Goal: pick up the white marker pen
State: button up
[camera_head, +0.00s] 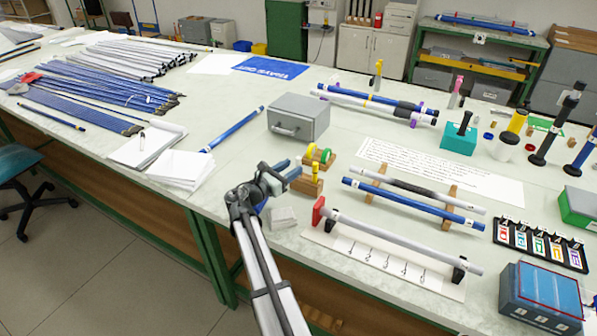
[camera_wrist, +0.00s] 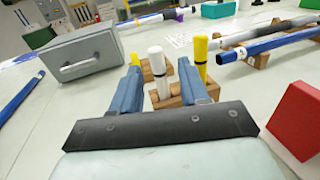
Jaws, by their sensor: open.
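The white marker pen (camera_wrist: 157,68) stands upright in a wooden block (camera_wrist: 172,99) in the wrist view. My gripper (camera_wrist: 159,66) is open, with one blue finger on each side of the white pen and visible gaps between. I cannot tell how far beyond the fingertips the pen stands. A yellow marker (camera_wrist: 201,58) stands in the same block, just right of the right finger. In the head view my gripper (camera_head: 285,169) is beside the wooden block (camera_head: 306,184), and I cannot make out the white pen clearly there.
A grey metal box (camera_head: 299,117) stands behind my gripper. Another wooden holder with yellow and green items (camera_head: 318,156) is just beyond the block.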

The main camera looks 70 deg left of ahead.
aim_at(297, 163)
jog(key=shift+x, duration=2.3)
jog(key=shift+s+a+r, duration=0.1)
jog(key=shift+a+r, duration=0.05)
jog(key=shift+c, duration=0.4)
grip_shut()
